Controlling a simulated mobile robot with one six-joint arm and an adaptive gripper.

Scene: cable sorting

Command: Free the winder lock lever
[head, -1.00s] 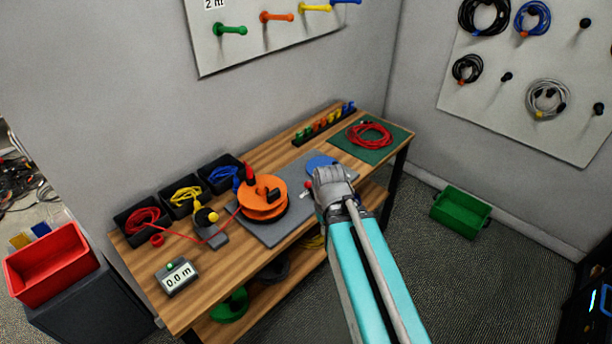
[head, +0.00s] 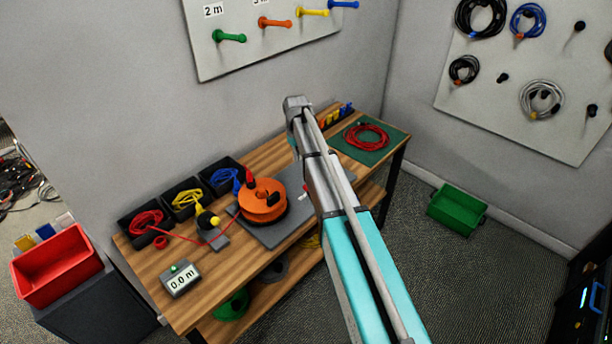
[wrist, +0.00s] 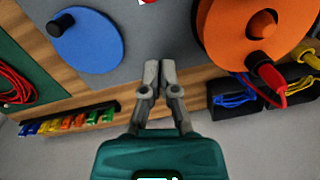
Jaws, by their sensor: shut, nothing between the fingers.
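The winder's orange reel (head: 262,200) sits on a grey base plate (head: 283,232) on the bench; it also shows at the upper right of the wrist view (wrist: 222,30). A red plug (head: 250,177) stands at the reel's edge, and shows in the wrist view (wrist: 271,82). A small red-and-white part (head: 305,188) sits on the plate right of the reel, perhaps the lock lever; only its edge shows in the wrist view. A blue disc (wrist: 88,45) with a black knob lies left. My gripper (wrist: 158,66) is shut and empty, above the bench between disc and reel.
Black bins (head: 146,240) with red, yellow and blue cables line the bench's back left. A meter (head: 180,280) reads 0.0 m. A red coil (head: 366,137) lies on a green mat. A row of coloured pieces (wrist: 70,121) stands along the bench's back edge.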

